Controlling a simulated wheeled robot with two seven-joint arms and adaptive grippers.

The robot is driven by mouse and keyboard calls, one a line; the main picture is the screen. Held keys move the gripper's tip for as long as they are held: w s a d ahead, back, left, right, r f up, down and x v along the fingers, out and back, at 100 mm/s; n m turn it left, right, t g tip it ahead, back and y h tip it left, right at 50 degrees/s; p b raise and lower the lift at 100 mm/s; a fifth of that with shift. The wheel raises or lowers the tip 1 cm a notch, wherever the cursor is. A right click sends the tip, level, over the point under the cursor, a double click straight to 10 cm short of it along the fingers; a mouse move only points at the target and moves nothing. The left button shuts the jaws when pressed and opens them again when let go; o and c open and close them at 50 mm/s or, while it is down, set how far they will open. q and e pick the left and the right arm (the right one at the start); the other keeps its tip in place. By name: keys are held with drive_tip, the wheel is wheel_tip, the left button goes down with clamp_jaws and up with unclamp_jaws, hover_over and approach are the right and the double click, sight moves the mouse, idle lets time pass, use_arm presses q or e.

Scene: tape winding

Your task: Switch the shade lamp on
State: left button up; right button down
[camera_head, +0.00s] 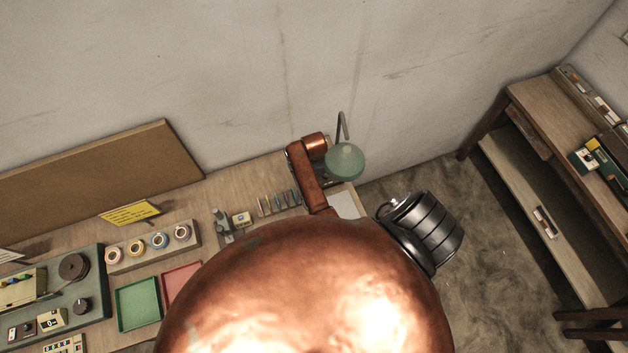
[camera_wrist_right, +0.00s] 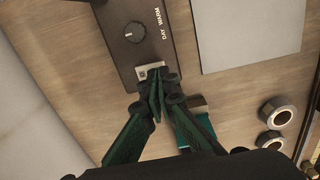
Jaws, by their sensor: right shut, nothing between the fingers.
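The shade lamp (camera_head: 345,160), with a pale green shade on a curved grey stem, stands at the far right end of the workbench in the head view. A dark control box (camera_wrist_right: 138,32) shows in the right wrist view, with a round knob and print by it. At its near end is a small cream switch (camera_wrist_right: 150,67). My right gripper (camera_wrist_right: 157,88) is shut and empty, its tips at or just short of the switch; contact cannot be told. The copper arm hides the lamp's base and my right gripper in the head view. My left gripper is not in view.
A pale sheet (camera_wrist_right: 249,34) lies right of the box. A teal object (camera_wrist_right: 190,130) lies partly behind the fingers, and round items (camera_wrist_right: 277,113) stand at right. In the head view, tape rolls (camera_head: 159,240), a green tray (camera_head: 138,304) and a red tray (camera_head: 181,281) occupy the bench.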

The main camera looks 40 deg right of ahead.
drive_tip(key=shift+f+b, duration=0.4)
drive_tip(key=shift+f, duration=0.65)
idle(0.9)
drive_tip(key=shift+r, duration=0.1)
wheel_tip(320, 180, up, 2)
drive_tip(key=shift+r+p, duration=0.25)
drive_tip(key=shift+p, duration=0.85)
drive_tip(key=shift+r, duration=2.15)
